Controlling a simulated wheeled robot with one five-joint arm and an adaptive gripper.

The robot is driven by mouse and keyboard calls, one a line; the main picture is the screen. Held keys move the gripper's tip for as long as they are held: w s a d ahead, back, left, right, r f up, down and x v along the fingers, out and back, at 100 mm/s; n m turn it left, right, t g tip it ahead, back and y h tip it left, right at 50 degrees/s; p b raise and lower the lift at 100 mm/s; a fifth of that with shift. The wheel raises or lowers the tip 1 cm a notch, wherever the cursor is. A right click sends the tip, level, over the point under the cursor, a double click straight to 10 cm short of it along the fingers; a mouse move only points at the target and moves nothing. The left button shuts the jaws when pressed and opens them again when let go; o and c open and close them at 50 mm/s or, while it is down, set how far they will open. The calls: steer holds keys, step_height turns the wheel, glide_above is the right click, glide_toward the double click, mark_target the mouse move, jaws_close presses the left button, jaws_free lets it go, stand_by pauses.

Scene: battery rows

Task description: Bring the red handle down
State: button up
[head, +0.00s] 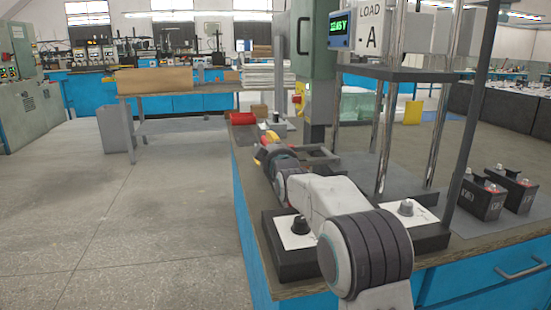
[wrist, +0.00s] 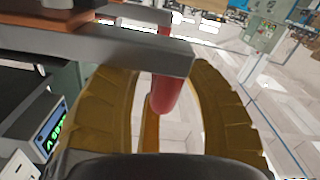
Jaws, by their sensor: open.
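In the wrist view the red handle (wrist: 166,92) is a rounded red bar whose end lies between the two yellow-brown fingers of my gripper (wrist: 165,78). The fingers curve around it with a visible gap on each side, so they are open and not closed on it. A grey bar (wrist: 110,52) crosses in front of the fingertips and hides part of the handle. In the head view my gripper (head: 266,142) is over the bench by the base of the grey-green press-like stand (head: 314,45). I cannot clearly make out the handle there.
The bench (head: 245,190) has a wooden top and blue sides. Metal posts and a load meter (head: 370,25) stand close to my arm. Two black batteries (head: 483,198) are at the right. A red box-like thing (head: 243,118) lies on the bench's far edge. The floor at left is clear.

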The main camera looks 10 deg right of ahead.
steer(key=s, duration=0.8)
steer(key=shift+s, duration=0.15)
steer(key=s+r+m+g+p, duration=0.2)
steer(key=s+r+g+p, duration=0.2)
steer(key=s+p, duration=0.7)
steer(key=s+r+m+g+p, duration=0.1)
steer(key=s+r+g+p, duration=0.3)
steer(key=s+p, duration=0.8)
steer(key=s+r+m+g+p, duration=0.2)
steer(key=s+r+g+p, duration=0.3)
steer(key=s+p, duration=0.6)
steer(key=s+d+g, duration=0.1)
steer(key=s, duration=0.8)
steer(key=shift+m, duration=0.3)
